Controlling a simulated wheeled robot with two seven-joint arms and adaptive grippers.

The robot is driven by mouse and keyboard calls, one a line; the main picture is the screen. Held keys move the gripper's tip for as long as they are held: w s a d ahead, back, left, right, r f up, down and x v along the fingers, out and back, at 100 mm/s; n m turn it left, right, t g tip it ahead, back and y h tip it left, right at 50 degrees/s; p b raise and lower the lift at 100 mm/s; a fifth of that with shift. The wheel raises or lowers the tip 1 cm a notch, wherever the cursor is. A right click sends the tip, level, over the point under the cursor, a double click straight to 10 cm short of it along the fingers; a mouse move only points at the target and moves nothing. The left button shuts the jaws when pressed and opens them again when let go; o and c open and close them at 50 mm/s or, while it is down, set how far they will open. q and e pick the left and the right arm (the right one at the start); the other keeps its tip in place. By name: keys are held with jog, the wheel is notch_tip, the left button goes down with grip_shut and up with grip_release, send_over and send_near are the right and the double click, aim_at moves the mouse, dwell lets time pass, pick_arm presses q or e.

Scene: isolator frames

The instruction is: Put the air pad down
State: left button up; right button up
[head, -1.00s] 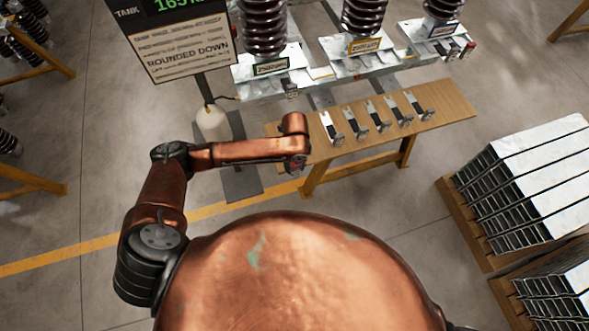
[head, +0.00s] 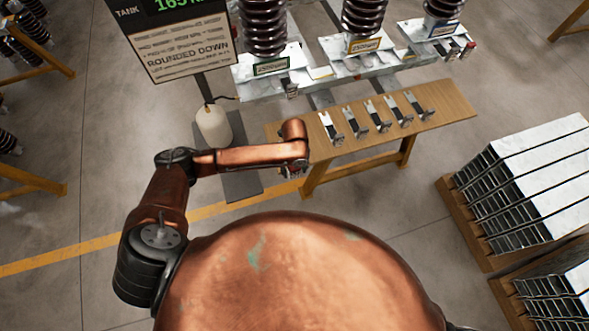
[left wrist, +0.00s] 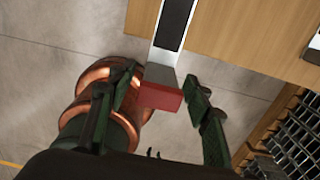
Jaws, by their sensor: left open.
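A flat silver piece with a black strip and a red block at its near end, seemingly the air pad (left wrist: 165,62), shows in the left wrist view. Its far part lies over the wooden bench (left wrist: 225,35) and its red end sticks out past the bench edge. My left gripper (left wrist: 161,82) is open, with one finger on each side of the red end and a visible gap at the right finger. In the head view my left gripper (head: 293,172) hangs at the bench's left end, mostly hidden under my wrist. My right gripper is not in view.
Several similar silver-and-black pieces (head: 377,116) lie in a row on the bench (head: 445,100). Behind stand coiled isolators on white plates (head: 270,62). A sign (head: 180,55) and a white tank (head: 213,125) are at left. Stacked metal frames (head: 535,165) stand at right.

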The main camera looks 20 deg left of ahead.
pick_arm(q)
notch_tip(320, 180, up, 12)
jog(key=shift+r+p, duration=0.15)
jog(key=shift+p, duration=0.25)
dwell(0.7)
